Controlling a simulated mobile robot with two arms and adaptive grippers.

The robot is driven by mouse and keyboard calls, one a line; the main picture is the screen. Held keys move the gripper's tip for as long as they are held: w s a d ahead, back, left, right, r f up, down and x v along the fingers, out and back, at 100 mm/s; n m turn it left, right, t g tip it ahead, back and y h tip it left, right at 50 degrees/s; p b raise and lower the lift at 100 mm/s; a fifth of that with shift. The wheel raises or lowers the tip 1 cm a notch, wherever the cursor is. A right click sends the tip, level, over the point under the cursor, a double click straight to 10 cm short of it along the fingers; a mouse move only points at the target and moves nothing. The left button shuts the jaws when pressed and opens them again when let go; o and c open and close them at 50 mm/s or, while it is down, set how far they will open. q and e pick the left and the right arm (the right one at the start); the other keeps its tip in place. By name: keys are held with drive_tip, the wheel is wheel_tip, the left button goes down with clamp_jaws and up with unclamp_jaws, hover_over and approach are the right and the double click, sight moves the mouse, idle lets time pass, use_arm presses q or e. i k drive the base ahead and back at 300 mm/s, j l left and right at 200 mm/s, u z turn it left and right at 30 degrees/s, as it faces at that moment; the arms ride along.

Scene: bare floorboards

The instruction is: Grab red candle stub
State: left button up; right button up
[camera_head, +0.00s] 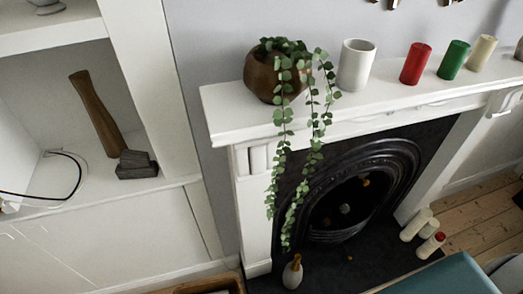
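A red candle stub (416,63) stands upright on the white mantel shelf (230,110). It is between a white cup (356,65) on its left and a green candle stub (453,60) on its right, with small gaps on both sides. A cream candle stub (482,53) stands further right. Neither of my grippers can be seen in the head view, and nothing is touching the red stub.
A brown pot (264,76) with trailing leaves sits at the mantel's left end. Below is a black fireplace (375,165). A teal surface (440,276) fills the lower right. A white shelf unit (150,85) is at left.

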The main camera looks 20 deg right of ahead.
sight(440, 236)
drive_tip(key=z, duration=2.45)
drive_tip(key=i+l+u, duration=0.1)
drive_tip(key=u, duration=0.3)
drive_tip(key=i+l+u, duration=0.1)
drive_tip(key=u, duration=0.25)
drive_tip(key=i+l+u, duration=0.2)
drive_tip(key=u, duration=0.2)
